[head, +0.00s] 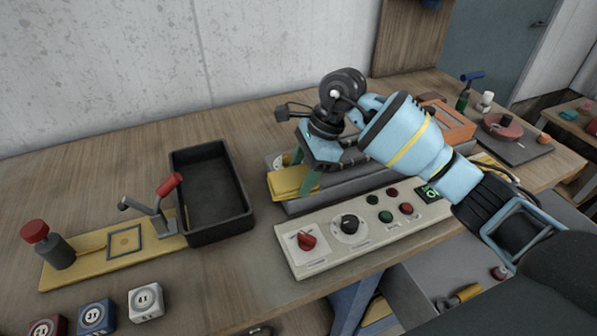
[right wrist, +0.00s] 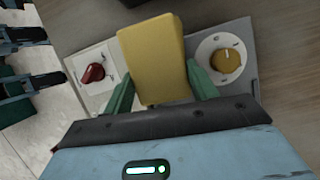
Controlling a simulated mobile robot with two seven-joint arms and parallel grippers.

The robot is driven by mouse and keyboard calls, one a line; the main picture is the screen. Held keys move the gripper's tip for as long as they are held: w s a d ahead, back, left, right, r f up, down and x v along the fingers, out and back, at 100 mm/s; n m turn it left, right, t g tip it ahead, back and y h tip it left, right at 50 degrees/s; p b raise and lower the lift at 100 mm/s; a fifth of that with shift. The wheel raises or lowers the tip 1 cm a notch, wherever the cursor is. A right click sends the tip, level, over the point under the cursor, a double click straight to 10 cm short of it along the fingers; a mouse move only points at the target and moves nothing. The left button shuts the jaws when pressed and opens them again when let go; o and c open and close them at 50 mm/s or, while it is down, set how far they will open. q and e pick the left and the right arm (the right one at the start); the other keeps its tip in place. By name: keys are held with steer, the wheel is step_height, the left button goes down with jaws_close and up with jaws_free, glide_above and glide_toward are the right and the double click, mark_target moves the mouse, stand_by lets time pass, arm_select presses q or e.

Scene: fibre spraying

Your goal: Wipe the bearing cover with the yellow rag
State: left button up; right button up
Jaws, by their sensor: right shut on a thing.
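My right gripper (head: 303,170) reaches in from the right over a low grey unit behind the control box. Its green fingers are shut on the yellow rag (head: 287,183), which shows as a thick yellow block. In the right wrist view the rag (right wrist: 152,58) fills the space between both fingers (right wrist: 158,88) and sticks out past their tips. My left gripper is not in the head view.
A control box (head: 320,262) with knobs and buttons stands in front of my right gripper. A black tray (head: 247,215) is to its left, beside a yellow board with a red-handled clamp (head: 168,184). An orange crate (head: 452,127) stands behind my wrist. The back left table is clear.

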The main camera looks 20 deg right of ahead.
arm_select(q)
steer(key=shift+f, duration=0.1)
arm_select(e)
steer(key=shift+d+r, duration=0.1)
steer(key=shift+d, duration=1)
steer(key=shift+d, duration=0.15)
steer(key=shift+d, duration=1.3)
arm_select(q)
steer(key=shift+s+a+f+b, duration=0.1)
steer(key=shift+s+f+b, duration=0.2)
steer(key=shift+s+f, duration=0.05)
arm_select(e)
steer(key=shift+d+f, duration=0.1)
steer(key=shift+f, duration=0.15)
